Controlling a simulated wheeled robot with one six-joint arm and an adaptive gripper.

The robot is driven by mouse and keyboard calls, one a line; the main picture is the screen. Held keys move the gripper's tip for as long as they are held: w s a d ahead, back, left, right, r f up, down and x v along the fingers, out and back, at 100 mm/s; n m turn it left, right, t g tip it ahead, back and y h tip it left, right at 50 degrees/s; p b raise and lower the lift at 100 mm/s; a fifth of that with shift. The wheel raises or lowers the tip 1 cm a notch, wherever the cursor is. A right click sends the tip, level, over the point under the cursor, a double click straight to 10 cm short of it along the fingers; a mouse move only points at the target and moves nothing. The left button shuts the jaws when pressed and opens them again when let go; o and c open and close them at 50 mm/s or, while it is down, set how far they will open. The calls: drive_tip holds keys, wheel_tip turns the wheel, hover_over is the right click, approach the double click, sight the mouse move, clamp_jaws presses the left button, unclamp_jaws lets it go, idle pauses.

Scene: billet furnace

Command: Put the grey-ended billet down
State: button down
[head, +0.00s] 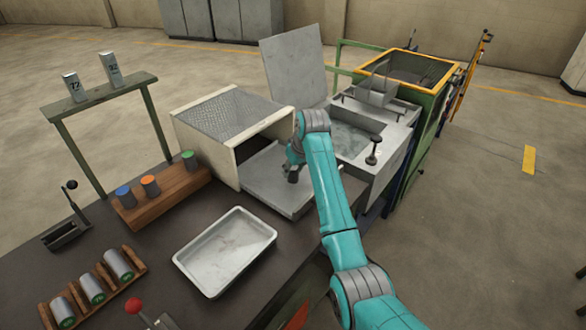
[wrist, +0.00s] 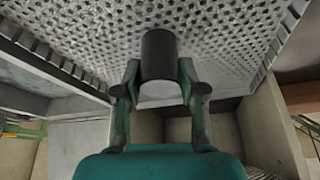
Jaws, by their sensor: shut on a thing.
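A dark grey cylindrical billet (wrist: 158,55) stands out between the two fingers of my gripper (wrist: 158,90) in the wrist view. My gripper is shut on it.
A wooden block (head: 165,203) holds billets with green, blue and orange ends. A rack (head: 130,258) at front left holds several green-ended billets. An empty metal tray (head: 262,232) lies on the bench. A tank (head: 385,160) stands to the right, and a post stand (head: 100,98) at left.

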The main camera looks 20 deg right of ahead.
drive_tip(key=c, duration=0.7)
unclamp_jaws()
drive_tip(key=shift+f, duration=0.1)
drive_tip(key=shift+o, duration=0.2)
drive_tip(key=v, duration=1.2)
drive_tip(key=shift+w, duration=0.1)
